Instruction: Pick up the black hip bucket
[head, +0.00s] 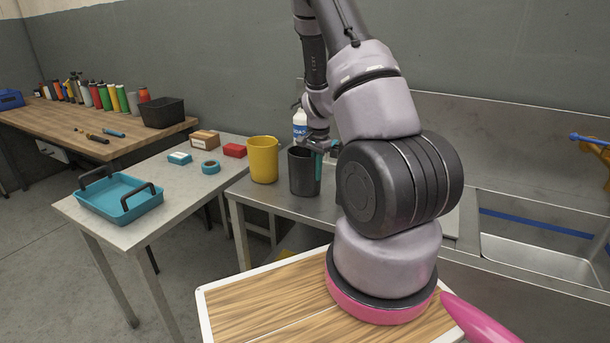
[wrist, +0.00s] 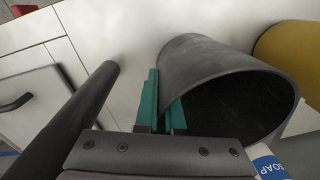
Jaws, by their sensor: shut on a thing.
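The black hip bucket (head: 302,174) is upright at the left end of the steel counter, just right of a yellow bucket (head: 263,160). My gripper (head: 319,158) is at its right side rim, with a teal finger running down along it. In the wrist view, the black bucket (wrist: 205,62) fills the upper right, its dark opening facing the camera. The teal fingers of my gripper (wrist: 161,105) are shut on its rim wall, one outside and one inside. I cannot tell whether its base touches the counter.
A white soap bottle (head: 299,122) stands close behind the bucket. The steel sink (head: 540,262) is to the right. A grey table to the left holds a teal tray (head: 122,208), a tape roll (head: 210,167) and small boxes (head: 234,150).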

